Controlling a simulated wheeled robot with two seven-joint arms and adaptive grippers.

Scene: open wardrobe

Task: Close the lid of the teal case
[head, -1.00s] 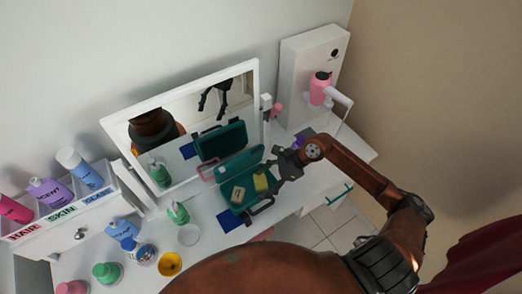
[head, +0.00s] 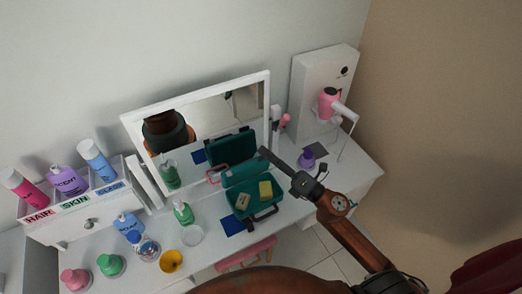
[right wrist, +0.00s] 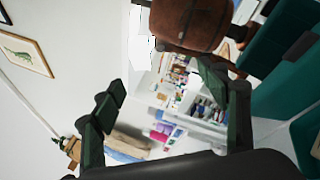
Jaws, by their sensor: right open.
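The teal case (head: 235,211) stands open on the white table in front of the mirror. Its lid (head: 243,172) is raised and tilted back toward the mirror. A beige bar (head: 243,200) and a yellow block (head: 265,191) lie in the base. My right gripper (head: 268,155) is open and empty, reaching toward the mirror by the lid's right edge; I cannot tell whether it touches. In the right wrist view, its two fingers (right wrist: 166,108) are spread, and teal case surfaces (right wrist: 272,58) fill the right side. My left gripper is not in view.
The mirror (head: 195,100) stands close behind the case. A purple bottle (head: 306,159) and a pink hair dryer (head: 328,103) are to the right.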

